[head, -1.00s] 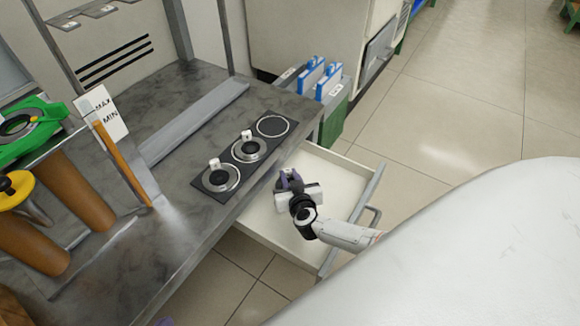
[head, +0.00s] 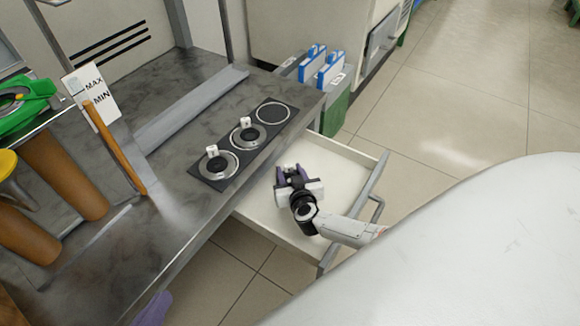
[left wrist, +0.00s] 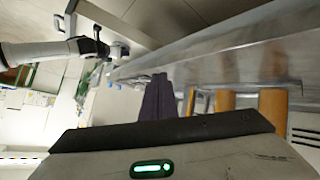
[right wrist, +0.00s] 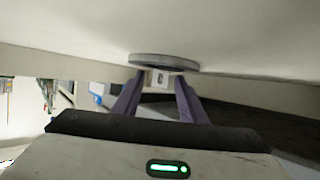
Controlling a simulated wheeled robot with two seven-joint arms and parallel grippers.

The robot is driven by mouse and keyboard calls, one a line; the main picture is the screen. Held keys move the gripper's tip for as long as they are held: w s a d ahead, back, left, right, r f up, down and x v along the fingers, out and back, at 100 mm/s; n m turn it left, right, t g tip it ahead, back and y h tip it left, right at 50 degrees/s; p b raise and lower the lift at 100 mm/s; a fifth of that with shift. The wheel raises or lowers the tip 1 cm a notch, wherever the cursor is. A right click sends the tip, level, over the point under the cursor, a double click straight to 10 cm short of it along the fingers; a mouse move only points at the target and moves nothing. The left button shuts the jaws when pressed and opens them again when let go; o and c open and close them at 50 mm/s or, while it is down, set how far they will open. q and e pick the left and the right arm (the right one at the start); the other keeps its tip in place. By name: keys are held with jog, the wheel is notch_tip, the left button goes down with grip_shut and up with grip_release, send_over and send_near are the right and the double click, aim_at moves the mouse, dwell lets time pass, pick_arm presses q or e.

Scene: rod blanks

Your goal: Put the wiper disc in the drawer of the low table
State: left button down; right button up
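The wiper disc (right wrist: 165,62) is a flat grey disc with a small white lettered tag block (right wrist: 159,79), seen in the right wrist view against the pale drawer floor. In the head view my gripper mostly hides it. The drawer (head: 345,168) of the low table (head: 185,115) is pulled out. My right gripper (head: 291,172) is inside the drawer, pointing down. Its purple fingers stand apart on either side of the tag block, with small gaps. My left gripper (head: 152,308) just enters the head view at the bottom edge; its fingers are together and empty in the left wrist view (left wrist: 158,90).
A black panel (head: 228,150) on the tabletop holds two tagged discs and one empty ring (head: 272,111). Blue-and-white binders (head: 330,68) stand in a holder behind the drawer. The floor at the right is clear.

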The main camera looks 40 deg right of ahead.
jog(key=shift+r, duration=0.1)
